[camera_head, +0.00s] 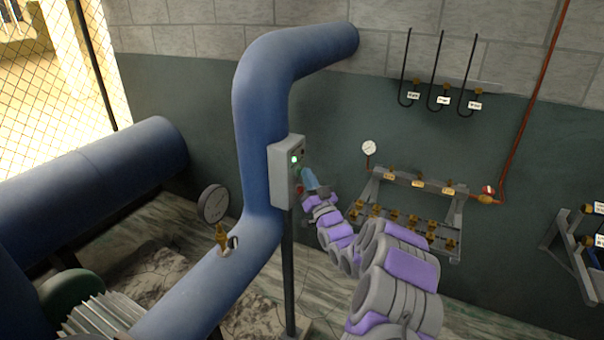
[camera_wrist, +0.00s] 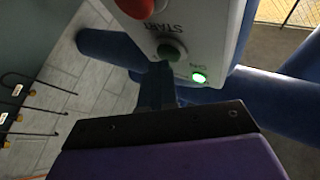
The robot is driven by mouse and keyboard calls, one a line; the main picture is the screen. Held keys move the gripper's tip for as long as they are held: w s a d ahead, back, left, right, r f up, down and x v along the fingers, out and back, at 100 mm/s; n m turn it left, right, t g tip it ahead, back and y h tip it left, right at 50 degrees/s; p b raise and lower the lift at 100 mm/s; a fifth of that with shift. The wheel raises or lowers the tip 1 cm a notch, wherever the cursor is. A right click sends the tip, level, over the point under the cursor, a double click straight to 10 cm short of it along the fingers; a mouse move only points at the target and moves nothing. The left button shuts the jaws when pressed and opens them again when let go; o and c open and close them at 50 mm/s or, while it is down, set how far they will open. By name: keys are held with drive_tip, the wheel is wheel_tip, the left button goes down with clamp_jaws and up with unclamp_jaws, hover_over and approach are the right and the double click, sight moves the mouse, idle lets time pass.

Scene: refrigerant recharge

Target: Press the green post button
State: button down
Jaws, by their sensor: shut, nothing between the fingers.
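The control box (camera_head: 284,172) is a pale grey box on a dark post (camera_head: 289,270) beside the vertical blue pipe. In the wrist view the box (camera_wrist: 215,30) shows the green button (camera_wrist: 170,50) labelled START, a red button (camera_wrist: 136,6) and a lit green lamp (camera_wrist: 199,77) marked ON. My gripper (camera_wrist: 160,72) is shut and empty, with its tips at the green button; I cannot tell whether they touch or press it. In the head view my gripper (camera_head: 308,178) is at the box's right face, and the green button is not clearly visible there.
Large blue pipes (camera_head: 262,110) run left of and behind the box. A pressure gauge (camera_head: 213,204) and brass valve (camera_head: 221,238) sit on the lower pipe. A valve manifold rack (camera_head: 410,185) stands right of my arm, with hoses (camera_head: 437,75) hanging above.

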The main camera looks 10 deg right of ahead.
drive_tip(key=shift+s+d, duration=0.55)
drive_tip(key=shift+d, duration=0.1)
drive_tip(key=shift+d, duration=0.1)
drive_tip(key=s+d, duration=0.3)
drive_tip(key=shift+s+d+p, duration=0.1)
drive_tip(key=shift+d+p, duration=0.25)
idle(0.6)
